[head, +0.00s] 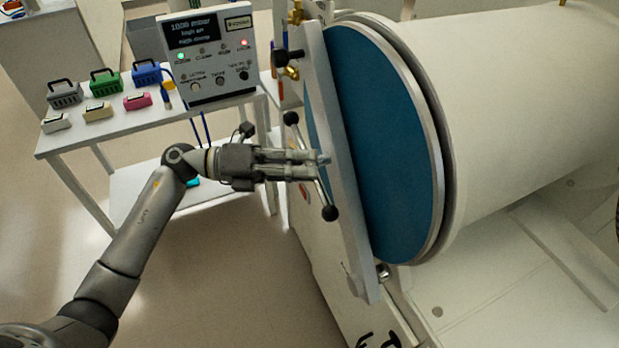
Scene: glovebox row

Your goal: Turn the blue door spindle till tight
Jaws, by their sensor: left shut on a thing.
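The round blue door (385,150) closes the end of a large white cylindrical chamber. A long pale bar (345,205) crosses the front of the door, tilted slightly from upright. The door spindle (330,213) stands out from the bar, with arms ending in black knobs; one knob is at the upper left and one at the lower right. My left gripper (318,161) reaches in from the left and is shut on the spindle near its middle. The gripper's fingers hide the spindle's hub and their exact contact. My right gripper is not in view.
A white cart (75,140) at the left carries grey, green and blue cases (106,82) and several small boxes. Open floor (215,270) lies below the arm.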

